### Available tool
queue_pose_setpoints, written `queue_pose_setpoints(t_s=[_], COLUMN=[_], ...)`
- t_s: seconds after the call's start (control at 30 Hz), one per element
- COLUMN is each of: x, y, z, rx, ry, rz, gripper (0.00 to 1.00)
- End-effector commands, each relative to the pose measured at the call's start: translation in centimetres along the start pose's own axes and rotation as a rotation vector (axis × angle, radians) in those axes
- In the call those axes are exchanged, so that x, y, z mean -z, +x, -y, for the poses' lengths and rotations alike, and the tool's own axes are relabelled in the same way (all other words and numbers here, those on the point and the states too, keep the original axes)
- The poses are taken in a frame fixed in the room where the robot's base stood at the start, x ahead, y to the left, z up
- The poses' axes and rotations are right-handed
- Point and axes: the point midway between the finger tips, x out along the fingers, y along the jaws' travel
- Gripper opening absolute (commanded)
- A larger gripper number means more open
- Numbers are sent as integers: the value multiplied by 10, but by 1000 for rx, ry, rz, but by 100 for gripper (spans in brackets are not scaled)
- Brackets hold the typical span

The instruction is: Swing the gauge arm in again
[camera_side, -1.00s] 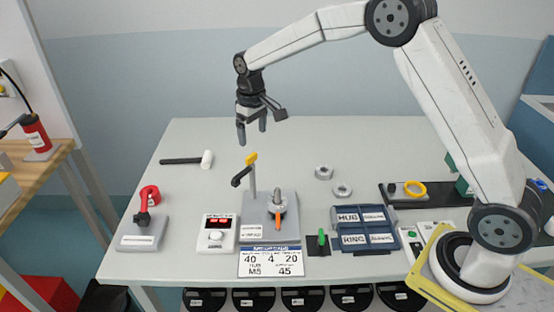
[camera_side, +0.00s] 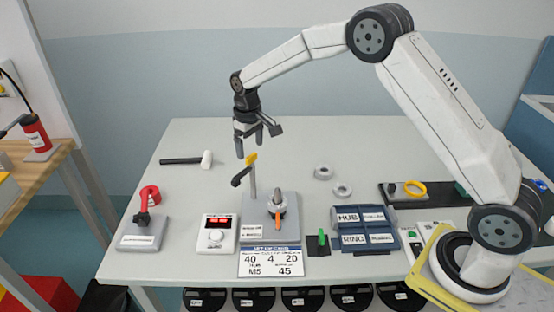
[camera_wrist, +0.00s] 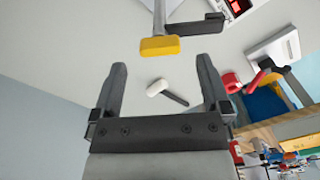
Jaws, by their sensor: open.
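The gauge arm (camera_side: 241,177) is dark with a yellow tab (camera_side: 251,160) and sits on top of a thin upright post on a grey base plate (camera_side: 257,231). It points toward the front left of the post, off to the side of the spindle (camera_side: 277,200) with the orange pointer. My gripper (camera_side: 248,146) is open and empty, just above and slightly left of the yellow tab in the side view.
A mallet (camera_side: 187,160) lies behind. Blue labelled bins (camera_side: 365,228) and two loose metal rings (camera_side: 323,172) are to the right.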

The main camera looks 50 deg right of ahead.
Motion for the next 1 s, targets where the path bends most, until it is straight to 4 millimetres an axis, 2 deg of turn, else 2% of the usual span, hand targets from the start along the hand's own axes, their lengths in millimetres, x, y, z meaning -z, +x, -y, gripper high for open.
queue_pose_setpoints(t_s=[0.23,0.63,0.67,0.93,0.97,1.0], x=[0,0,0,0,0,0], y=[25,31,31,30,30,30], z=[0,0,0,0,0,0], rx=[0,0,0,0,0,0], ry=[0,0,0,0,0,0], rz=[2,0,0,0,0,0], gripper=[97,97,91,5,0,0])
